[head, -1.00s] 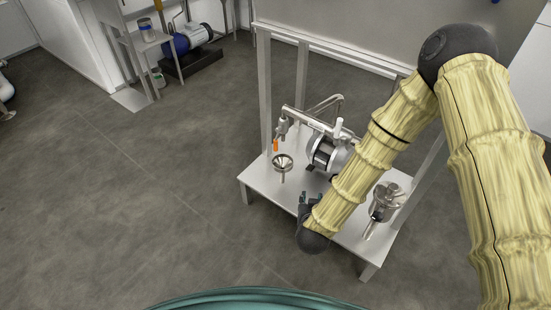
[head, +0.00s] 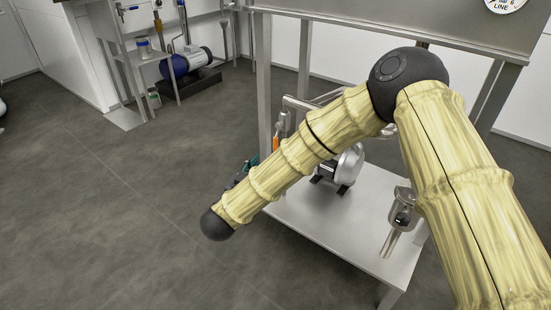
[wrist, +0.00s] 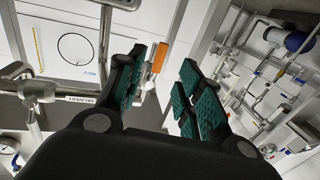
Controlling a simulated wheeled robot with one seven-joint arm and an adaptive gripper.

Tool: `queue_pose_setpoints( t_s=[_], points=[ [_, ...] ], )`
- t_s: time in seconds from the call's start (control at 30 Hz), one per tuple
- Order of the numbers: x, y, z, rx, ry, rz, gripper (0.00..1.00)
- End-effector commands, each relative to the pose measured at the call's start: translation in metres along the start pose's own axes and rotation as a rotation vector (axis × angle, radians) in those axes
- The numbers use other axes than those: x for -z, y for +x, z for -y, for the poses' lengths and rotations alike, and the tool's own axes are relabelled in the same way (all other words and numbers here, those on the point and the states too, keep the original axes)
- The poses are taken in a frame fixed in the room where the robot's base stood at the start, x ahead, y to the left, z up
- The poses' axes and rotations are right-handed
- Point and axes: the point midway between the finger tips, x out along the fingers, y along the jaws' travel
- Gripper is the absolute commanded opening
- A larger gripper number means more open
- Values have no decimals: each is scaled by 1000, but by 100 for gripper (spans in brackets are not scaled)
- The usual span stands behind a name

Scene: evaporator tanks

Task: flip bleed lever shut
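The bleed lever appears to be the small orange handle (head: 276,142), close to upright beside the vertical pipe fitting at the left end of the pump stand. In the wrist view the orange handle (wrist: 158,58) shows just beyond the left finger, near its tip; I cannot tell whether they touch. My gripper (wrist: 163,82) is open, with teal-padded fingers apart and nothing held between them. In the head view my gripper (head: 241,173) is left of and nearer than the lever, partly hidden by my arm.
The steel stand (head: 345,215) carries a pump (head: 345,168) and a metal vessel (head: 402,212) at right. My forearm hides part of the pipework. A blue pump (head: 188,63) and a shelf stand at the back left. The floor at left is clear.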

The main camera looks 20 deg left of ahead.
Motion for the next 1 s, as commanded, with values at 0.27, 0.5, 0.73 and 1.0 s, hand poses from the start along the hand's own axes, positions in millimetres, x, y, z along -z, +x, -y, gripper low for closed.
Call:
queue_pose_setpoints(
  t_s=[0.27,0.5,0.73,1.0],
  points=[
    [1,6,5,-23,3,-16,36],
    [-1,40,3,-24,5,-16,36],
    [0,77,2,-24,4,-16,36],
    [2,102,2,-21,3,-15,36]
  ],
)
